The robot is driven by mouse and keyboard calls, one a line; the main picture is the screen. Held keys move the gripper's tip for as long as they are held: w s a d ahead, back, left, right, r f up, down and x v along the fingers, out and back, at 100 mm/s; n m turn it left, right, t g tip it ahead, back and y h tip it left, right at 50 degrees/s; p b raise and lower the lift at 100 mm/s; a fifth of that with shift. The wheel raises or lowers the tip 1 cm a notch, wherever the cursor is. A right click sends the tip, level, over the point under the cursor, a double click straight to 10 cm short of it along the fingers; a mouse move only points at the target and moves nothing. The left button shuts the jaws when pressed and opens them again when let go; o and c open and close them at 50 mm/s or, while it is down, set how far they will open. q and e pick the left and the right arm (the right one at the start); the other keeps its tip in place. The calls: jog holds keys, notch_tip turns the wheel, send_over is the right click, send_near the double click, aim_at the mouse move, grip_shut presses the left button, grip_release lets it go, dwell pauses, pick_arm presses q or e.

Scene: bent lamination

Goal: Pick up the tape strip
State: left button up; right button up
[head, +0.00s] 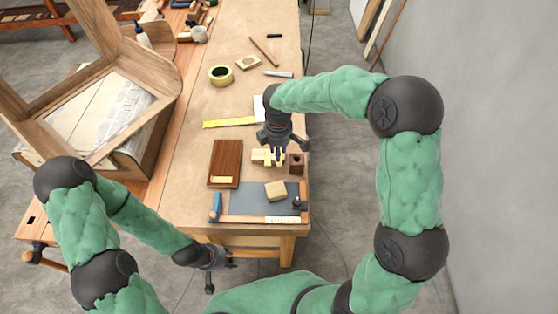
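A short yellow strip (221,180), which looks like the tape strip, lies on the lower part of a dark brown board (227,158). My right gripper (274,160) points down over pale wooden pieces (258,155), to the right of the board and apart from the strip. Pale yellow parts show at its fingertips; I cannot tell whether it grips anything. My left gripper (222,275) is off the near edge of the bench, low and away from the strip. Its fingers are spread and nothing shows between them.
On the bench (190,150), a yellow ruler (229,123) and tape roll (220,75) lie further back. A grey mat (250,200) at the front holds a wooden block (275,190), beside a blue-ended tool (215,207). A wooden chair frame (150,65) stands left.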

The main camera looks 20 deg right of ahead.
aim_at(279, 165)
jog(key=shift+w+f, duration=0.1)
jog(key=shift+f, duration=0.85)
jog(key=shift+s+d+f+b, duration=0.15)
jog(key=shift+f+b, duration=0.55)
jog(key=shift+f, duration=1.9)
jog(key=shift+s, duration=0.1)
grip_shut()
